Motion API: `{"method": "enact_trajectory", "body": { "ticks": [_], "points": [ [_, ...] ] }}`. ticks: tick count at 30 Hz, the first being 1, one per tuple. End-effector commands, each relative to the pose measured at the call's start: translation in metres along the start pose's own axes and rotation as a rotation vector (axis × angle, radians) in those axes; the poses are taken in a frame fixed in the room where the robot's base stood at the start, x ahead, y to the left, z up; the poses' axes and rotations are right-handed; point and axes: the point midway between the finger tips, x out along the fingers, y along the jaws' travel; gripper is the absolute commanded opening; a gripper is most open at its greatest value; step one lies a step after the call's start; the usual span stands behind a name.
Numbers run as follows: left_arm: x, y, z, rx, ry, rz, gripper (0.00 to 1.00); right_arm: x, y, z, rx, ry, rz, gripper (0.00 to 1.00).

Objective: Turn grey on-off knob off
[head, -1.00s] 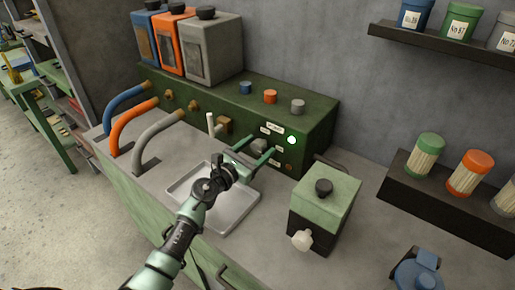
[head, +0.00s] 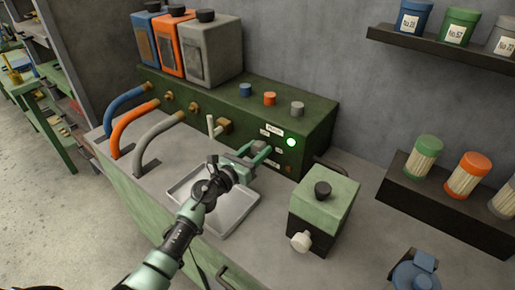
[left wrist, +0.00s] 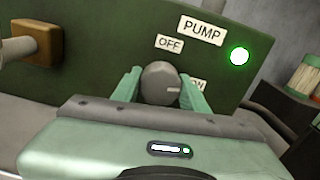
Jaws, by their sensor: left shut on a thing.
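The grey on-off knob (head: 259,147) is on the front of the green pump box (head: 318,129). It also shows in the left wrist view (left wrist: 159,82), with a light mark toward its right side. My left gripper (head: 262,154) has its two green fingers on either side of the knob and is shut on it. The OFF label (left wrist: 169,44) is above the knob; the ON label (left wrist: 197,83) is at lower right, partly hidden by a finger. The round lamp (left wrist: 239,56) beside the PUMP label (left wrist: 202,31) glows green. My right gripper is out of view.
A metal tray (head: 233,222) lies below my left arm. A green-topped box (head: 327,191) with a black knob stands to the right. Blue, orange and grey hoses (head: 155,131) curve at the left.

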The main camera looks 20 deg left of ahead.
Motion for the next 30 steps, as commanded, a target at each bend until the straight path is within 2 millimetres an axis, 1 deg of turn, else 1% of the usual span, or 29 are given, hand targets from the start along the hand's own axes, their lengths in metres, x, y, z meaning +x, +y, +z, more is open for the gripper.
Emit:
{"method": "enact_trajectory", "body": {
  "ticks": [1, 6, 15, 30],
  "points": [
    [0.0, 0.0, 0.002, -0.041, 0.002, 0.0, 0.03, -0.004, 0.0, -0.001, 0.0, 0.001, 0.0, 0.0],
    [0.0, 0.0, 0.001, -0.203, 0.002, 0.001, 0.03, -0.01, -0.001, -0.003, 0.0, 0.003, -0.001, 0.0],
    [0.0, 0.0, 0.001, -0.489, 0.002, 0.001, 0.03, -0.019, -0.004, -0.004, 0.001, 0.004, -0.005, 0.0],
    [0.0, 0.0, 0.001, -0.96, 0.002, 0.002, 0.03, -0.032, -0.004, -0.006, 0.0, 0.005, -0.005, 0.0]
  ]
}}
